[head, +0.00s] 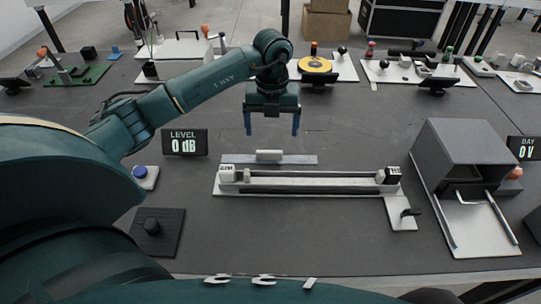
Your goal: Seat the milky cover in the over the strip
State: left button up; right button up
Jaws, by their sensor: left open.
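A long, pale grey flat bar with a small white block-like grip on top, which looks like the milky cover (297,159), lies on the table just behind a white base plate. The base plate (225,190) carries a long strip (310,181) between two end blocks, the left one white and the right one black and white. My left gripper (271,131) is open and empty, pointing down above and behind the cover, with its two fingers wide apart. It does not touch the cover. My right gripper is not in view.
A grey box with a front opening (462,140) and rails stands at right. A small plate with a black lever (406,214) sits at the base's right front.

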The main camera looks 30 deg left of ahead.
aim_at(269, 151)
pick_arm(q)
notch_tip(269, 151, down, 3)
jog(key=shift+a+f+p, duration=0.15)
jog(key=shift+a+f, duration=0.05)
jog(key=shift+f, duration=1.1)
jog(key=shift+a+f+p, duration=0.15)
jog(key=shift+a+f, duration=0.05)
jog(key=shift+f, duration=1.1)
jog(key=c, duration=1.1)
